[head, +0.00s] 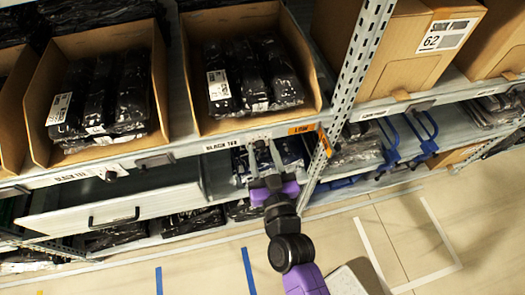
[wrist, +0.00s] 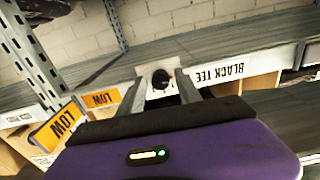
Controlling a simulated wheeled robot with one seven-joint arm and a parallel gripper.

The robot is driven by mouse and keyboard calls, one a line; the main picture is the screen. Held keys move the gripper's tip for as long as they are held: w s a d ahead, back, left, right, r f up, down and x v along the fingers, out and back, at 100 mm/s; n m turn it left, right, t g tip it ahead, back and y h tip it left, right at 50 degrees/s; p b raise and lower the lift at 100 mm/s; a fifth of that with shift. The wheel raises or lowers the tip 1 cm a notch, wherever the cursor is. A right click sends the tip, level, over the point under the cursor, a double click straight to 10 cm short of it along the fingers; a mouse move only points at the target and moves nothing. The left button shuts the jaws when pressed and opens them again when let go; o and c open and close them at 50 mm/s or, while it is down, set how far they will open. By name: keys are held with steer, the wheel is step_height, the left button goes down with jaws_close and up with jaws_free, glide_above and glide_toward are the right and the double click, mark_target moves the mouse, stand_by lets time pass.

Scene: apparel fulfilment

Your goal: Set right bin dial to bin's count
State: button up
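The right bin (head: 262,122) is an open cardboard box on the upper shelf with black plastic-wrapped packages (head: 250,78); at least three stand side by side. Its dial (wrist: 160,79) is a black round knob on a white plate on the shelf edge, beside an upside-down "BLACK TEE" label (wrist: 222,71) in the wrist view. My gripper (head: 262,150) reaches up to that shelf edge from below. In the wrist view its two grey fingers stand apart, one on each side of the knob; contact cannot be told.
Another bin (head: 98,143) of black packages stands left, with its own dial (head: 110,175) below. An open drawer (head: 110,210) juts out left of my gripper. A perforated post (head: 350,95) and orange "LOW" tag (head: 302,129) stand close to its right.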

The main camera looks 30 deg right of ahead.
jaws_close()
steer(key=shift+m, duration=0.3)
steer(key=m, duration=0.2)
steer(key=shift+r+m+p, duration=0.1)
steer(key=shift+m+p, duration=0.2)
steer(key=shift+p, duration=0.1)
steer(key=m, duration=0.4)
steer(key=shift+p, duration=0.3)
steer(key=m, duration=0.5)
steer(key=shift+m, duration=1.8)
